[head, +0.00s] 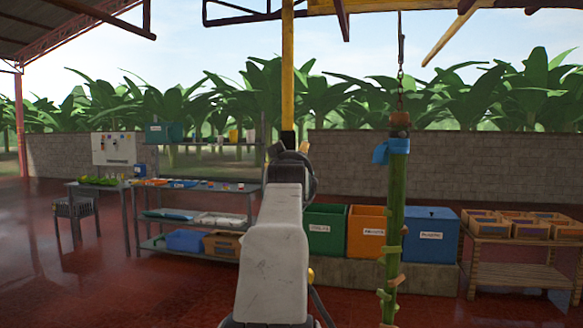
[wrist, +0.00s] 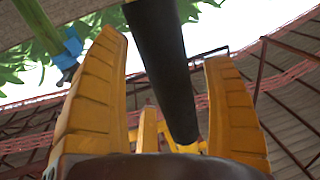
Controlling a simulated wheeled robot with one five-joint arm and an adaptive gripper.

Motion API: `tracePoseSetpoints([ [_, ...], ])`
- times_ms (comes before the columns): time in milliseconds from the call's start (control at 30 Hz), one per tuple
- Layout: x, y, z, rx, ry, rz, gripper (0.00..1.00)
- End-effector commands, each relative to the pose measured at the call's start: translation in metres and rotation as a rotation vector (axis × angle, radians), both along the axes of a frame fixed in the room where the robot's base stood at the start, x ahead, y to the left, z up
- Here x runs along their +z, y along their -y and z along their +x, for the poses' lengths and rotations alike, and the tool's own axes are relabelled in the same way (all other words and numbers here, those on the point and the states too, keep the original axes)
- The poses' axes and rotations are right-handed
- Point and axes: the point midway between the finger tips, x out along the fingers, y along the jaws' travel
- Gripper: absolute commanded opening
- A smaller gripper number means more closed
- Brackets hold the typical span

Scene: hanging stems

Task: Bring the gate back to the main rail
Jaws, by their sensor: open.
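A yellow pole (head: 287,70) hangs from the overhead yellow rail (head: 420,5) and ends in a black grip (head: 287,137). The fingers are open, with a visible gap on each side of the grip. In the head view my gripper (head: 290,148) is mostly hidden behind my own arm, at the pole's lower end. A slanted yellow bar (head: 450,35) shows beneath the rail at upper right; I cannot tell whether it is the gate.
A green stem (head: 397,210) with a blue band (head: 388,150) hangs on a chain (head: 400,70) right of my arm. Green, orange and blue bins (head: 431,250) stand behind it. A shelf (head: 195,188) stands left and a crate table (head: 510,245) right.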

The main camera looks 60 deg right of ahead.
Motion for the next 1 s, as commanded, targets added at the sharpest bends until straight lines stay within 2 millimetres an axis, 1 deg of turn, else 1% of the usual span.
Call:
tracePoseSetpoints([
  [33,0.0000,0.0000,0.0000,0.000,0.000,0.000,0.76],
  [67,-0.0001,0.0000,0.0001,0.000,0.000,0.000,0.74],
  [733,-0.0003,0.0001,-0.0003,0.000,0.000,0.001,0.14],
  [767,-0.0003,0.0001,-0.0003,-0.001,0.000,0.001,0.13],
  [1000,-0.0007,0.0002,-0.0004,-0.001,-0.001,0.002,0.12],
])
